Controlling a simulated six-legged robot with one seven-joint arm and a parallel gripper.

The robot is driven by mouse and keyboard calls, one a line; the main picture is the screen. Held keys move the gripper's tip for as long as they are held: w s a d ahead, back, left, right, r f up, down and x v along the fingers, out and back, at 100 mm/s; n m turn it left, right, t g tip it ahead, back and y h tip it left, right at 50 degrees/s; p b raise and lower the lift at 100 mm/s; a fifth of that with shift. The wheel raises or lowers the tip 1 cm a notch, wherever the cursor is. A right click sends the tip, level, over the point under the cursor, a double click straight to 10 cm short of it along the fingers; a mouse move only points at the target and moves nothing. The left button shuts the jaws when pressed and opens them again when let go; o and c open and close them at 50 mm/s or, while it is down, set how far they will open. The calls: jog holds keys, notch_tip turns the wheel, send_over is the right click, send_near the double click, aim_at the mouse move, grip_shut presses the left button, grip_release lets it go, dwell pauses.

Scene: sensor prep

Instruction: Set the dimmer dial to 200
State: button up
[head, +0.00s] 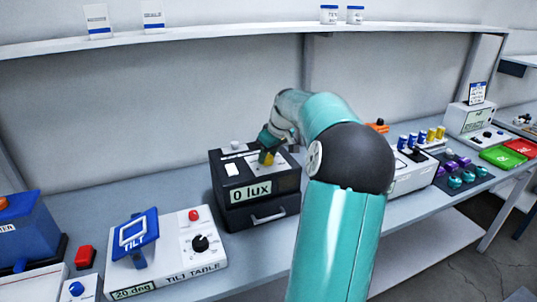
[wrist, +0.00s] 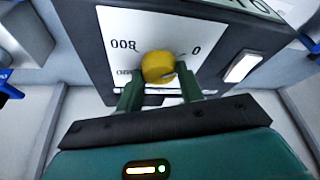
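The dimmer dial is a round yellow knob (wrist: 158,67) on a white panel with the marks 0 and 800, which appear upside down in the wrist view. In the head view the yellow knob (head: 268,158) is on top of a black box (head: 228,187) whose display (head: 251,192) reads "0 lux". My gripper (wrist: 158,78) is at the knob, with one dark green finger on each side. The fingers stand wider than the knob and look open; whether the right one touches it is unclear. My gripper (head: 270,143) partly hides the panel in the head view.
A tilt table unit (head: 165,254) with a black knob stands to the left. A white box with several blue and yellow parts (head: 411,177) stands to the right, past my arm. A shelf (head: 200,37) runs above the bench.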

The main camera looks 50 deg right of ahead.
jog(key=shift+c, duration=0.8)
jog(key=shift+m, duration=0.3)
jog(key=m, duration=0.1)
jog(key=m+h, duration=0.1)
jog(key=m, duration=0.1)
jog(key=m+h, duration=0.1)
jog(key=m, duration=0.1)
jog(key=shift+w+a+g, duration=0.1)
jog(key=shift+a+g, duration=0.15)
jog(key=shift+g, duration=0.05)
jog(key=m+g, duration=0.1)
jog(key=m, duration=0.2)
jog(key=m+g+h, duration=0.1)
jog(key=m, duration=0.2)
jog(key=shift+w, duration=0.1)
jog(key=o, duration=1)
